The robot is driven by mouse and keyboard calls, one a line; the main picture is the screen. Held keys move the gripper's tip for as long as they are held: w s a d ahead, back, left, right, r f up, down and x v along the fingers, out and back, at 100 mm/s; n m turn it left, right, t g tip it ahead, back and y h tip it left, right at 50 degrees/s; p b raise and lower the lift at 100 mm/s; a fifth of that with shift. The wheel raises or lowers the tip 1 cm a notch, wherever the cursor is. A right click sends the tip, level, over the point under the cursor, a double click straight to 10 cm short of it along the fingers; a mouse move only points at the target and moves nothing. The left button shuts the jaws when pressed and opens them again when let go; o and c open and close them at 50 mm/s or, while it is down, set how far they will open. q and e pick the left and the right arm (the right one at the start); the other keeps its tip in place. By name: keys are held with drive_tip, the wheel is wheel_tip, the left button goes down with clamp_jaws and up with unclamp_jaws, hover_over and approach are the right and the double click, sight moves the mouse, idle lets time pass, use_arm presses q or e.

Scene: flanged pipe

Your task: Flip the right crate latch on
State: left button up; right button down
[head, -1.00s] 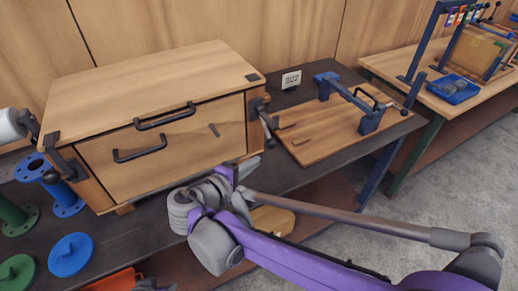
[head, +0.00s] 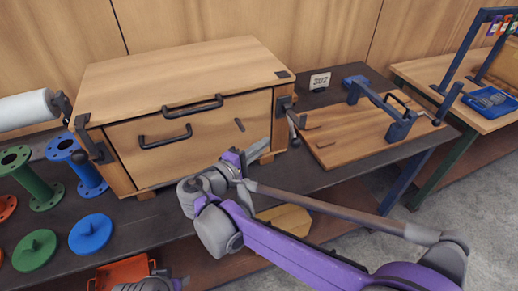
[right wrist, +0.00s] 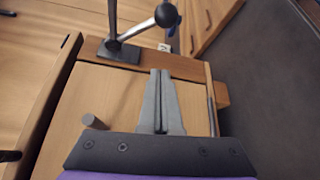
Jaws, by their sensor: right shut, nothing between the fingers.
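The wooden crate (head: 190,75) stands on the dark bench with its lid down. Its right latch (head: 290,118) is a dark bracket and lever on the crate's right side. In the right wrist view the latch lever (right wrist: 140,28) ends in a black ball knob and rises from a dark plate (right wrist: 118,51). My right gripper (head: 257,149) is shut and empty at the lower right of the crate's front. Its fingers (right wrist: 160,100) point toward the latch side, apart from the lever. My left gripper's fingers are not visible.
Another latch (head: 93,148) is on the crate's left side. Flanged pipe parts, including a blue disc (head: 90,235), stand at left. A wooden board with a blue clamp frame (head: 400,128) lies to the right. An orange bin (head: 122,272) is below the front edge.

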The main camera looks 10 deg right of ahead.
sight(292, 128)
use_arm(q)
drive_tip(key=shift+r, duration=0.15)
use_arm(e)
drive_tip(key=d, duration=0.6)
drive_tip(key=shift+w+r, duration=0.1)
drive_tip(key=shift+w, duration=0.25)
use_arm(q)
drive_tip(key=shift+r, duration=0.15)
use_arm(e)
drive_tip(key=shift+r, duration=0.1)
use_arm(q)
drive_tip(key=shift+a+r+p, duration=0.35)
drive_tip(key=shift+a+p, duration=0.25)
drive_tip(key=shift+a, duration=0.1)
use_arm(e)
drive_tip(key=shift+s+r+n, duration=0.15)
drive_tip(key=shift+s+n, duration=0.1)
drive_tip(key=shift+n, duration=0.05)
